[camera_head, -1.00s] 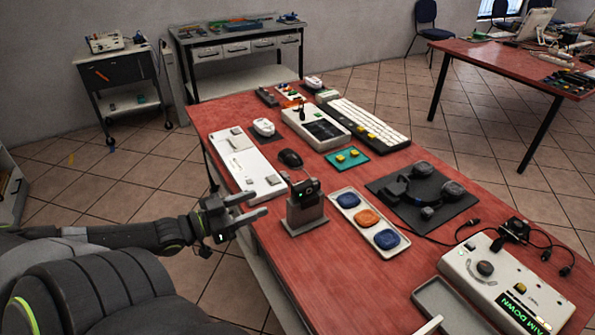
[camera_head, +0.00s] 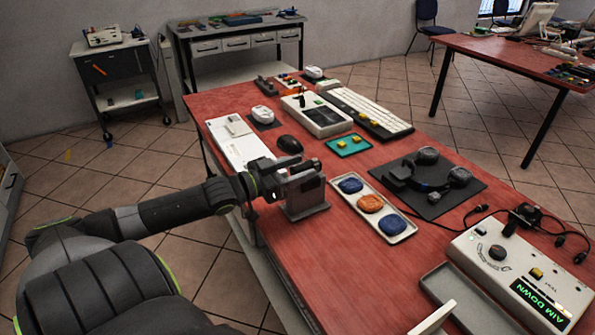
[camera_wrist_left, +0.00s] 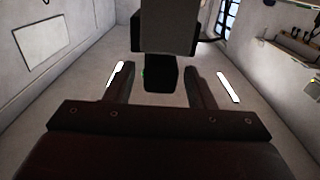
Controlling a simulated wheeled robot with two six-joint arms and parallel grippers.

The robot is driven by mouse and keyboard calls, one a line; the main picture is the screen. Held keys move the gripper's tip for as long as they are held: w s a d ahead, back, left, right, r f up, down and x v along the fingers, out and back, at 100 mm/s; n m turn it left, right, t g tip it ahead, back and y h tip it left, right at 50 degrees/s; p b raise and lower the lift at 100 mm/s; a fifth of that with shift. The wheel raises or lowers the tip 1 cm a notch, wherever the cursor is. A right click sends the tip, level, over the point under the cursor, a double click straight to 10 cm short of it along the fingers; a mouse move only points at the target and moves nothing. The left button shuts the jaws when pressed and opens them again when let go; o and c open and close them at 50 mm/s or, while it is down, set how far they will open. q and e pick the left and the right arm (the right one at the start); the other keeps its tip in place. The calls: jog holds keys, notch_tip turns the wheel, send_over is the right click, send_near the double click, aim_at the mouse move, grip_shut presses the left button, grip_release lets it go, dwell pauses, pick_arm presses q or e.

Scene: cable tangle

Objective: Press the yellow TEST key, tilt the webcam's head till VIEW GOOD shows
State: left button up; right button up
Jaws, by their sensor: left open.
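The webcam on its grey stand (camera_head: 306,203) is at the table's near left edge, its head mostly hidden by my left gripper (camera_head: 297,178). The left gripper is open, its fingers at head height. In the left wrist view, a dark block that looks like the webcam's head (camera_wrist_left: 160,74) sits between the spread fingers of the gripper (camera_wrist_left: 160,88); I cannot tell whether they touch it. The yellow TEST key (camera_head: 537,273) is on the pale console (camera_head: 502,272) at the right. The console's display (camera_head: 541,300) reads AIM DOWN in green. My right gripper is not in view.
A tray with blue and orange discs (camera_head: 401,226) lies right of the stand. A dark mat (camera_head: 457,203) holds a headset. A mouse (camera_head: 289,144) lies behind the stand. A grey tray (camera_head: 439,283) and a pale bar (camera_head: 433,318) are at the near edge.

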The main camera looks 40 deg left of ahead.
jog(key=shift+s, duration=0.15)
pick_arm(q)
jog(key=c, duration=1)
jog(key=shift+d+m, duration=0.1)
jog(key=shift+m, duration=0.7)
jog(key=o, duration=1)
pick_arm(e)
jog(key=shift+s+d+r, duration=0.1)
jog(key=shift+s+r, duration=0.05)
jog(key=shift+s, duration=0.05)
pick_arm(q)
jog(key=shift+p, duration=0.3)
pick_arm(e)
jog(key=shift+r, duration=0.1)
